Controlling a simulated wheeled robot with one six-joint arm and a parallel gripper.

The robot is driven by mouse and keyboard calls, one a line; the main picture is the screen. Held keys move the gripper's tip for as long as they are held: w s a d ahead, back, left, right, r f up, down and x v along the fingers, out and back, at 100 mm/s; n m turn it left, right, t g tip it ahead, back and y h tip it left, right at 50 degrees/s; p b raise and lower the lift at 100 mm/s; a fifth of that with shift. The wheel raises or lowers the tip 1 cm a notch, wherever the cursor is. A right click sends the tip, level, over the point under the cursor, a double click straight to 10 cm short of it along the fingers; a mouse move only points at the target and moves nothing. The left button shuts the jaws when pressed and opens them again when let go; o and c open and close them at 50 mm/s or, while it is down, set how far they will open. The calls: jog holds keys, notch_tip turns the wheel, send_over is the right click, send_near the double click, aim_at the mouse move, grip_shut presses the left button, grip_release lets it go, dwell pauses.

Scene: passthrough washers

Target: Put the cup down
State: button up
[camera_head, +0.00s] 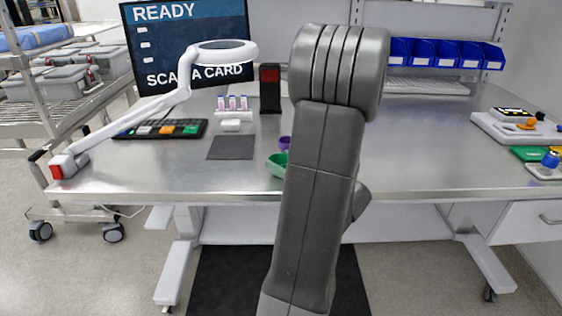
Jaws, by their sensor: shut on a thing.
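My grey arm stands upright in the middle of the head view and covers part of the table. My gripper is hidden behind it, so its fingers and anything in them cannot be seen. Just left of the arm, a small purple thing (285,142) shows partly. In front of it is a green, bowl-like thing (276,164), also partly covered by the arm. I cannot tell whether either is the cup.
The steel table (420,150) is bare right of my arm. A dark mat (232,147), a rack of tubes (233,107), a keypad (160,129) and a white ring lamp (222,51) are at left. Boards with parts (520,128) lie at the right edge.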

jog(key=shift+w+a, duration=0.25)
jog(key=shift+a, duration=0.05)
jog(key=shift+f, duration=0.1)
jog(key=shift+f, duration=0.2)
jog(key=o, duration=1)
jog(key=shift+c, duration=0.2)
jog(key=shift+d+r, duration=0.15)
jog(key=shift+r, duration=0.1)
jog(key=v, duration=1.2)
